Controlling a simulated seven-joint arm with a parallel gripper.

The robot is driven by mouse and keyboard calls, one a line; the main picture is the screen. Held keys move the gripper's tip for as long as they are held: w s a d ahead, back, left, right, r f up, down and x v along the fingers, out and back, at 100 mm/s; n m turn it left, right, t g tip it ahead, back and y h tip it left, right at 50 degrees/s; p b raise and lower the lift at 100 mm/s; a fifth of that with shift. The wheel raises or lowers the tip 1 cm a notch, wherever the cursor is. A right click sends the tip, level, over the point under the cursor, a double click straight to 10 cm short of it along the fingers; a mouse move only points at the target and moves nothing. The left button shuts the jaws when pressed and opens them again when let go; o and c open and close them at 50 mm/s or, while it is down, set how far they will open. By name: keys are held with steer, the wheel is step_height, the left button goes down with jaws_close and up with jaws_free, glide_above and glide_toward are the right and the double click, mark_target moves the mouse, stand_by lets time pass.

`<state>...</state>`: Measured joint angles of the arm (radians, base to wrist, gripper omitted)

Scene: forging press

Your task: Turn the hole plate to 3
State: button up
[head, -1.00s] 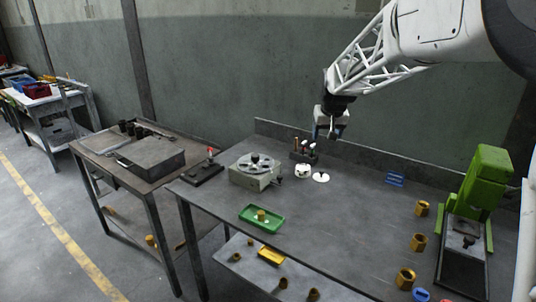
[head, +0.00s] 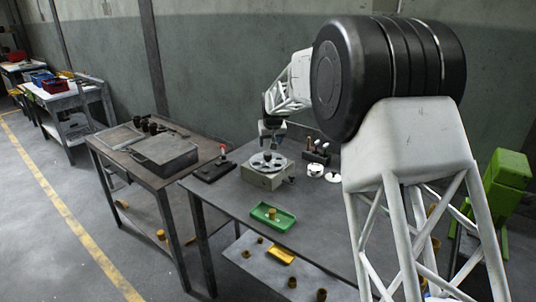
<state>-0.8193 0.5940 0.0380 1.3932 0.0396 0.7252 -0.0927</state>
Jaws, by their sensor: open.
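The hole plate (head: 267,161) is a grey disc with several dark round holes, lying on top of a beige box-shaped dividing device (head: 262,179) near the left end of the bench. A small dark knob shows on the device's right side. Its numbers are too small to read. My gripper (head: 270,144) is open, pointing down just above the far side of the plate. Whether its fingertips touch the plate, I cannot tell. No object shows between the jaws.
A green tray (head: 287,219) with a brass part stands in front. White discs (head: 315,170) and a tool holder (head: 317,152) stand right of the device. A dark base with a red-tipped lever (head: 222,153) stands left. My arm hides much of the right bench and part of the green press (head: 508,185).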

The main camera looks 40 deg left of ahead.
mark_target(268, 153)
steer(key=shift+a+f, duration=0.15)
stand_by(0.3)
steer(key=shift+x, duration=3.8)
jaws_close()
steer(key=shift+n, duration=0.4)
steer(key=n+g, duration=0.1)
steer(key=n, duration=0.1)
steer(key=n+g+y, duration=0.1)
steer(key=n, duration=0.2)
steer(key=shift+w+n, duration=0.1)
steer(key=shift+n, duration=0.2)
steer(key=n+g, duration=0.2)
steer(key=n, duration=0.3)
steer(key=shift+n, duration=0.3)
